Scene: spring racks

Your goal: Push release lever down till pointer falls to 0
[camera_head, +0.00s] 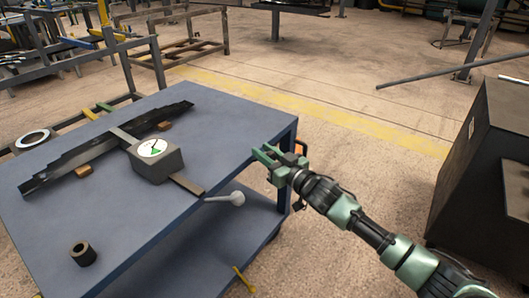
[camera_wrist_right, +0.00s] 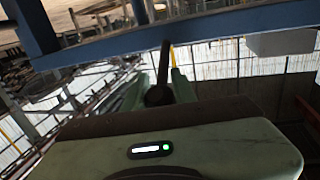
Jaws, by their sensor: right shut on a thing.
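A grey gauge box (camera_head: 155,163) with a round white dial (camera_head: 152,148) sits on the blue table over a flat bar. The dial has a green mark; its exact reading is too small to tell. A light grey rod with a round end (camera_head: 237,198) sticks out at the table's front edge. My right gripper (camera_head: 267,158) is by the table's right corner, apart from that rod in the head picture. In the right wrist view my right gripper (camera_wrist_right: 153,78) is shut on a dark rod with a round end (camera_wrist_right: 158,95). Whether this is the release lever is unclear.
A long dark leaf spring (camera_head: 105,148) lies across the blue table (camera_head: 120,230) on small blocks. A dark ring (camera_head: 83,253) stands at the front left. A dark cabinet (camera_head: 490,165) stands at the right. Floor shows between the table and cabinet.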

